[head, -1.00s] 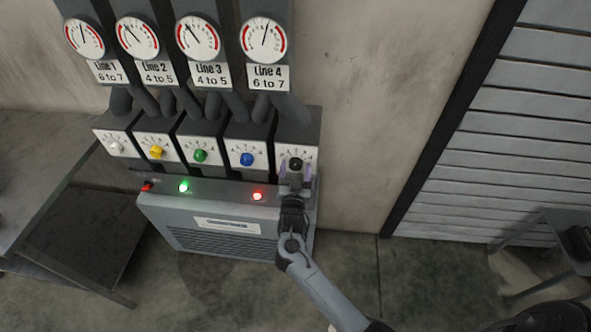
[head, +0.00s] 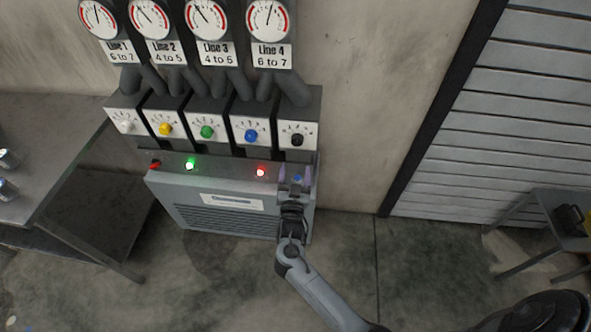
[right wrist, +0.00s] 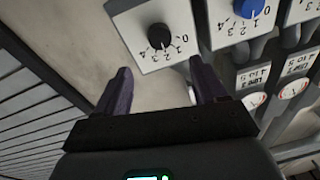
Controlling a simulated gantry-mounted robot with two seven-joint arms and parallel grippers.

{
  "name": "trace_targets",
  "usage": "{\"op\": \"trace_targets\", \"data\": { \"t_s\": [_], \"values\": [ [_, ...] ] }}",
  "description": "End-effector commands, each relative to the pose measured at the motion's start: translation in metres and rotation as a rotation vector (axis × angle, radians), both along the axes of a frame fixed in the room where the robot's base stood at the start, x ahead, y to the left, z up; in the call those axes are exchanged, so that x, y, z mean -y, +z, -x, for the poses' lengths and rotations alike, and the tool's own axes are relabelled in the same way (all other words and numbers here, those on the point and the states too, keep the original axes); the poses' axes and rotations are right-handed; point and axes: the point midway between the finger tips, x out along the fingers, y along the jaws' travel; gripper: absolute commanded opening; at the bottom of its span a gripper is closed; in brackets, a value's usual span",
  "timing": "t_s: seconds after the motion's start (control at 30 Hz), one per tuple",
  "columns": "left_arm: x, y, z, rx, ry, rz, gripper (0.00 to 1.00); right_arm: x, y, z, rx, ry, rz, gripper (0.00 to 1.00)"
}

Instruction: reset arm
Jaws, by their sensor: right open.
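My right gripper (head: 294,178) is open and empty, in front of the right end of the grey machine (head: 215,225), below the black knob (head: 297,140). In the right wrist view, its two fingers (right wrist: 160,88) are spread apart, and the black knob (right wrist: 159,37) is beyond them, clear of both. The white, yellow, green and blue knobs stand to the left of the black one; the blue knob (head: 251,135) is nearest to it. My left gripper is not in view.
Gauges (head: 269,18) labelled Line 1 to Line 4 hang above the knobs. A green light (head: 190,163) and a red light (head: 260,172) are lit on the machine. A metal table (head: 45,150) stands left, a small table (head: 560,215) right. Open floor lies between machine and shutter.

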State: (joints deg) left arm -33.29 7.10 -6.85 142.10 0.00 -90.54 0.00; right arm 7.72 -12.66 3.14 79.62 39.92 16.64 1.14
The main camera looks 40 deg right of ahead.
Motion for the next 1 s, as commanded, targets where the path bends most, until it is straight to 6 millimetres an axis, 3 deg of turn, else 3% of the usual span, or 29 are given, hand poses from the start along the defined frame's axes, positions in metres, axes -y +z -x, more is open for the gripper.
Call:
{"op": "trace_targets", "data": {
  "t_s": [0.33, 0.47, 0.57, 0.7, 0.87, 1.0],
  "values": [
    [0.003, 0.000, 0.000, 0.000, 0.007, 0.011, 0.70, 0.000, -0.001, 0.000, -0.001, 0.000, 0.000, 0.71],
    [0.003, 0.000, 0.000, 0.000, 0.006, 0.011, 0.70, 0.001, -0.013, 0.008, -0.023, 0.000, 0.000, 0.71],
    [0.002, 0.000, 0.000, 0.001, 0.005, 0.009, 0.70, 0.005, -0.035, 0.025, -0.067, -0.001, 0.012, 0.71],
    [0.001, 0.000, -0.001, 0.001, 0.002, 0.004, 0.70, 0.019, -0.066, 0.068, -0.136, 0.008, 0.059, 0.71],
    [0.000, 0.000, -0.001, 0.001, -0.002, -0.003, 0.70, 0.025, -0.070, 0.110, -0.203, 0.115, 0.059, 0.71],
    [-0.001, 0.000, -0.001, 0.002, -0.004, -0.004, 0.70, 0.001, -0.073, 0.135, -0.359, 0.289, -0.036, 0.71]
  ]
}}
